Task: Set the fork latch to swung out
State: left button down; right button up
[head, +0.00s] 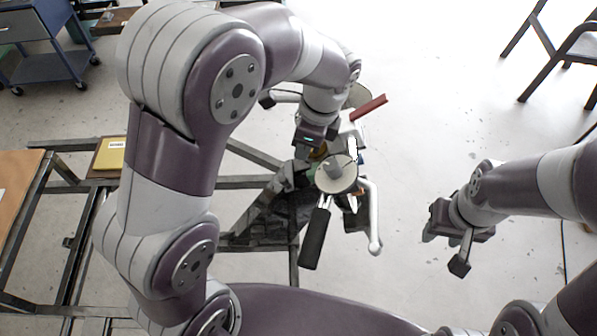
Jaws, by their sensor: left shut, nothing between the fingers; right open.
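A spring suspension assembly stands in the middle of the head view, with a round cream disc (345,182), a black grip handle (315,238) and a white curved lever (374,218). I cannot make out the fork latch or its setting; my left arm and the parts around it cover much of the assembly. My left gripper (302,168) reaches down at the assembly, just left of the disc. It is shut with nothing in it, and its fingertips are partly hidden. My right gripper (445,252) is open and empty, to the right of the assembly and apart from it.
A red bar (369,107) sticks out at the assembly's back right. A dark metal frame (255,154) runs left of it, with a yellow item (111,154) on a board. A blue cart (50,66) and a chair (573,58) stand farther back. Floor between assembly and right gripper is clear.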

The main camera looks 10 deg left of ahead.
pick_arm(q)
jog(key=f, duration=0.1)
send_near(290, 183)
jog(key=x, duration=0.5)
jog(key=shift+s, duration=0.15)
pick_arm(e)
jog(key=shift+f, duration=0.1)
